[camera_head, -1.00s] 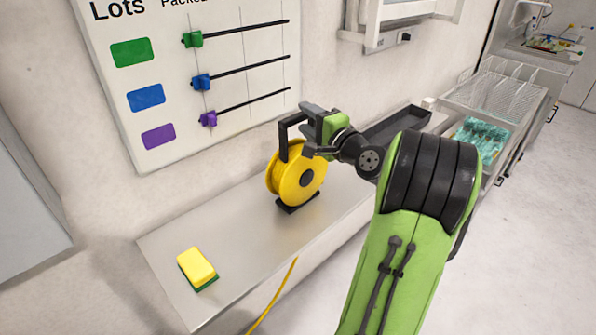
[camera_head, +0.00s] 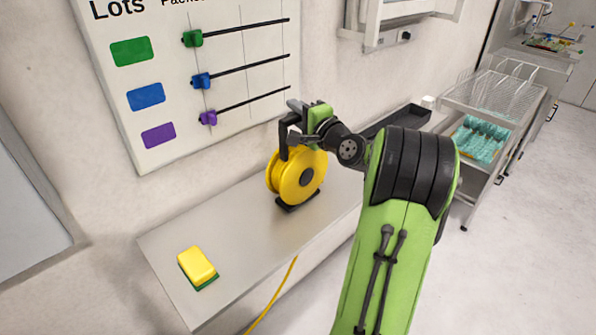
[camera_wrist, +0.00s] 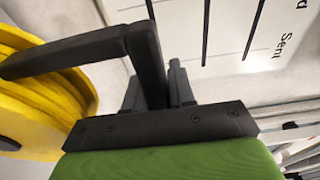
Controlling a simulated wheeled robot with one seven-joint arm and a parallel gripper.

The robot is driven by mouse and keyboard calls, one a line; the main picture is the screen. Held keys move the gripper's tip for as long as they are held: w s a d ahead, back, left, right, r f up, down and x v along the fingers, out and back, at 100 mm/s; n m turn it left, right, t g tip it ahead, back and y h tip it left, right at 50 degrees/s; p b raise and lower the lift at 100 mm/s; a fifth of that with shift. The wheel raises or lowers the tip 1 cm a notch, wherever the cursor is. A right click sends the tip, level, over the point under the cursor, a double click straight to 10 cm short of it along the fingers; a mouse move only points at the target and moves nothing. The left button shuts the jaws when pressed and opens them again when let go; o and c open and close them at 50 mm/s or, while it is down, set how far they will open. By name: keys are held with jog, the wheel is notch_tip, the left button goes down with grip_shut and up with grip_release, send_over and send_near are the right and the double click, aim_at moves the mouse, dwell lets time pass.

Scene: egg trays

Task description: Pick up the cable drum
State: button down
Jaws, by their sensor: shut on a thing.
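The cable drum (camera_head: 297,177) is a yellow reel with a dark hub, a black handle on top and a black foot. It stands upright on the grey shelf (camera_head: 230,236); I cannot tell whether its foot touches the surface. My gripper (camera_head: 292,134) is at the top of the drum, shut on its black handle. In the wrist view the yellow reel (camera_wrist: 45,100) is at the left, and the black handle (camera_wrist: 90,50) runs into my gripper (camera_wrist: 160,85). My fingers partly hide the handle in the head view.
A yellow and green sponge (camera_head: 198,266) lies on the shelf's near left part. A yellow cable (camera_head: 272,297) hangs over the front edge. A black tray (camera_head: 400,121) is at the shelf's far end. A board with sliders (camera_head: 190,75) is on the wall behind.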

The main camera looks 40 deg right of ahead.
notch_tip(320, 180, up, 10)
jog(key=p, duration=0.3)
jog(key=shift+p, duration=0.4)
